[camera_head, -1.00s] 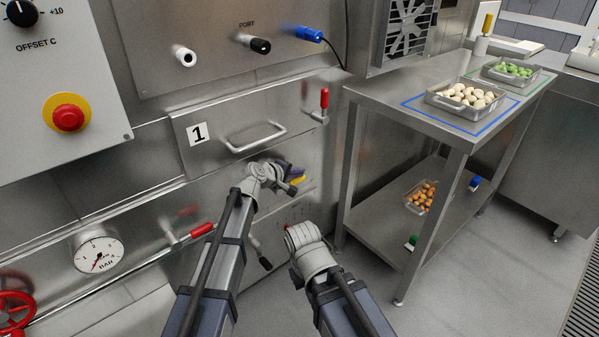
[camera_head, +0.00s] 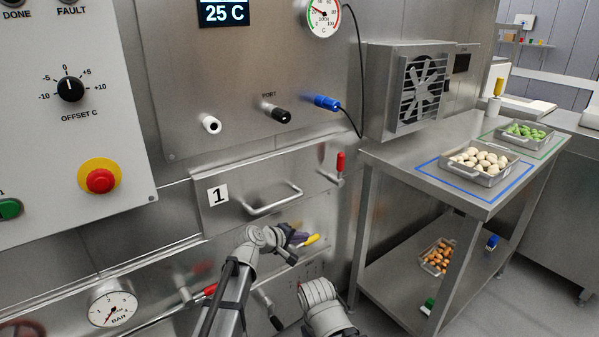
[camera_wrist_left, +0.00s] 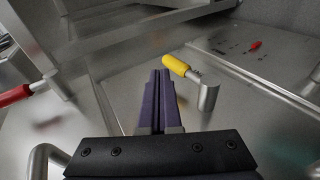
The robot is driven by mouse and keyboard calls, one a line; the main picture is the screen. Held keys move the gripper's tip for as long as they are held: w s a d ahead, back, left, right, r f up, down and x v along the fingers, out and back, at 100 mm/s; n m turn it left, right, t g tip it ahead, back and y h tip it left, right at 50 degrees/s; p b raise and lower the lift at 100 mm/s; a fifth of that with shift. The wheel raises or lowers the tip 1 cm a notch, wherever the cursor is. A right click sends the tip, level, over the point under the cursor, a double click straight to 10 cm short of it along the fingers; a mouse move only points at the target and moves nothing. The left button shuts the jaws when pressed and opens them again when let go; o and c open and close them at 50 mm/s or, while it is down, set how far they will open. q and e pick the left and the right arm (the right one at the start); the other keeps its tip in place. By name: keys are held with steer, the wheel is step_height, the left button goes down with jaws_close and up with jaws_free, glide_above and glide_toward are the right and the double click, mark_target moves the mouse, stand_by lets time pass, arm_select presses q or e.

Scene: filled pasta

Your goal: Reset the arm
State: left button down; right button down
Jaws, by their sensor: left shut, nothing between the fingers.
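My left gripper (camera_head: 299,238) is below the drawer marked 1, in front of the machine's steel front. It also shows in the left wrist view (camera_wrist_left: 160,75), with its two dark fingers together and nothing between them. A yellow-handled lever (camera_head: 312,240) is just beyond the fingertips in the head view. In the left wrist view the yellow handle (camera_wrist_left: 177,66) lies right beside the fingertips; I cannot tell whether they touch. My right arm shows at the bottom of the head view, but its gripper fingers are hidden.
The drawer handle (camera_head: 272,199) is above my left gripper. Red levers (camera_head: 340,162) and a pressure gauge (camera_head: 112,308) are on the machine. At right, a steel table (camera_head: 455,150) bears trays of pale (camera_head: 480,160) and green pasta (camera_head: 525,132); its lower shelf holds an orange-filled tray (camera_head: 437,257).

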arm_select(q)
steer(key=s+d+f+m+g+y, duration=0.1)
steer(key=s+f+m+g, duration=0.15)
steer(key=s, duration=0.45)
steer(key=s+d+f+m+g+y, duration=0.1)
steer(key=s+f+m+g, duration=0.2)
steer(key=s, duration=0.4)
steer(key=s+a+f+m+g+y, duration=0.2)
steer(key=s+a+f+m+y, duration=0.15)
steer(key=s, duration=0.45)
steer(key=s+a+f+m+g+y, duration=0.25)
steer(key=s+a, duration=0.25)
steer(key=s, duration=0.3)
step_height(320, 180, up, 33)
steer(key=y+p, duration=0.1)
steer(key=p, duration=3.1)
steer(key=shift+s+a+f+t, duration=0.2)
steer(key=shift+s+a+t, duration=0.1)
steer(key=shift+s+t, duration=0.1)
